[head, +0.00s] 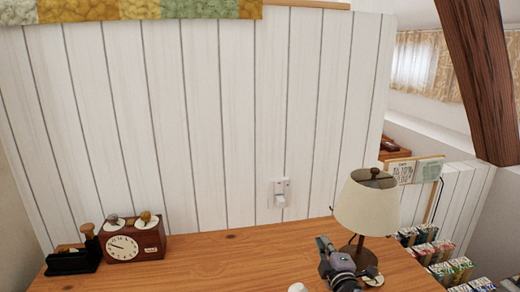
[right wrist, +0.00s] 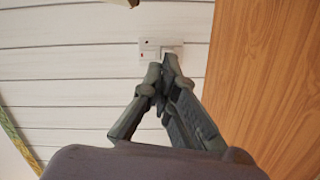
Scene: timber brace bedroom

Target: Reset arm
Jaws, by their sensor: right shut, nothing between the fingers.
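My right gripper (head: 324,246) is in the lower right of the head view, above the wooden desk top (head: 215,262) and just left of the lamp's base. Its fingers are shut and hold nothing; they also show in the right wrist view (right wrist: 166,66). In that view the fingertips overlap the lower edge of a white wall switch or socket (right wrist: 152,48); whether they touch it cannot be told. In the head view this fitting (head: 282,192) is on the white plank wall, clear of the gripper. My left gripper is not in view.
A lamp (head: 367,205) with a cream shade stands close to the right gripper. A brown clock (head: 132,242) and a black object (head: 73,260) stand at the desk's left. The desk's middle is clear. Several books (head: 440,250) and a dark beam (head: 482,70) are at right.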

